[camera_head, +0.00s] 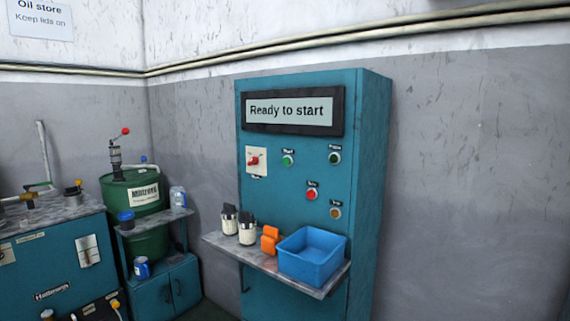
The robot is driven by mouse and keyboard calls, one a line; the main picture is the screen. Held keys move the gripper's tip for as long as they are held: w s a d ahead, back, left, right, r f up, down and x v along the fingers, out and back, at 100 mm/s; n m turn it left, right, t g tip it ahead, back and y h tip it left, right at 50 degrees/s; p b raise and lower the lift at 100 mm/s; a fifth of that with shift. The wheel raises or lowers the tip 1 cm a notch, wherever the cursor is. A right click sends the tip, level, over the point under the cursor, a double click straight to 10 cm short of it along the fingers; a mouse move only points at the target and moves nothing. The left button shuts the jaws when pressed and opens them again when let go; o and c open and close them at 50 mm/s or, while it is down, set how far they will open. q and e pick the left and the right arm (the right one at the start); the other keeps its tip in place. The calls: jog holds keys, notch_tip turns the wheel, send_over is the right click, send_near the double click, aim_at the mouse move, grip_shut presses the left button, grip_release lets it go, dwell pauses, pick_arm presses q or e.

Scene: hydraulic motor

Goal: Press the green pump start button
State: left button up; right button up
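A teal control cabinet (300,232) stands against the wall, with a display (290,111) that reads "Ready to start". Below the display on the cabinet front is a round green button (288,160); its small label looks like "Start". To its right is a second, darker round button (334,158) with a label too small to read surely. Neither of my grippers is in view. Nothing covers the green button.
A red switch (254,161) is left of the green button. A red button (312,194) and an amber one (336,212) are lower. A shelf (240,254) juts out below with a blue bin (312,262), an orange item (270,240) and two dark-topped containers.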

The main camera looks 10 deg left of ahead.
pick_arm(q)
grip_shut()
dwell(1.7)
